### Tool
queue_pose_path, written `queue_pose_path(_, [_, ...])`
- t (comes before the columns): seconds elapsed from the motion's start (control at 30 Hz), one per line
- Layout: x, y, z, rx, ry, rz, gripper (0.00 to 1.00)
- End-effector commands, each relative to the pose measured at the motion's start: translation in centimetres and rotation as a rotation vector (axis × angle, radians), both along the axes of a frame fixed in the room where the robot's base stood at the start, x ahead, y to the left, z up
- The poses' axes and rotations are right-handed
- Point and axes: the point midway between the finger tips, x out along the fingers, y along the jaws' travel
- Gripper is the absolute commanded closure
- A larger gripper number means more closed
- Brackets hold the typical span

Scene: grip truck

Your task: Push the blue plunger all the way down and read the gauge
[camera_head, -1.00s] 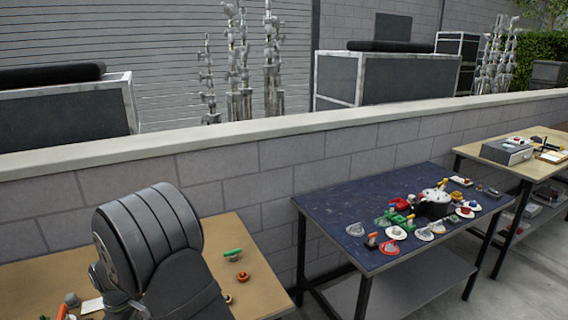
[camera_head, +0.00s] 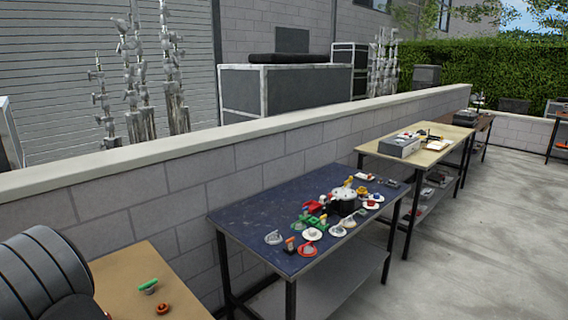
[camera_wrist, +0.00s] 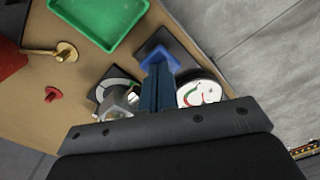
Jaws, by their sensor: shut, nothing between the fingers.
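In the wrist view, the blue plunger (camera_wrist: 159,57) stands on a dark square base at top centre. My gripper (camera_wrist: 158,72) is shut and empty, its two dark blue fingers together. The fingertips overlap the plunger's lower edge in the picture; I cannot tell whether they touch it or how far down it is. A round gauge with a white face (camera_wrist: 201,93) and red and green marks is just right of the fingers, partly hidden by my gripper's body. Its needle is too small to read. In the head view, neither plunger nor gauge can be made out.
In the wrist view, a green tray (camera_wrist: 112,40), a brass knob (camera_wrist: 66,52), a red knob (camera_wrist: 53,94) and a grey metal fitting (camera_wrist: 113,104) share the tan table. In the head view, a dark blue table (camera_head: 245,215) holds many small items; paved floor is clear at right.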

Motion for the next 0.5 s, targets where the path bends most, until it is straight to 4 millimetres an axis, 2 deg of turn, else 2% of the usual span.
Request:
queue_pose_path(0.17, [0.0, -0.1, 0.2, -0.002, 0.001, 0.000, 1.00])
queue_pose_path(0.5, [0.0, -0.1, 2.5, -0.002, 0.000, 0.000, 1.00])
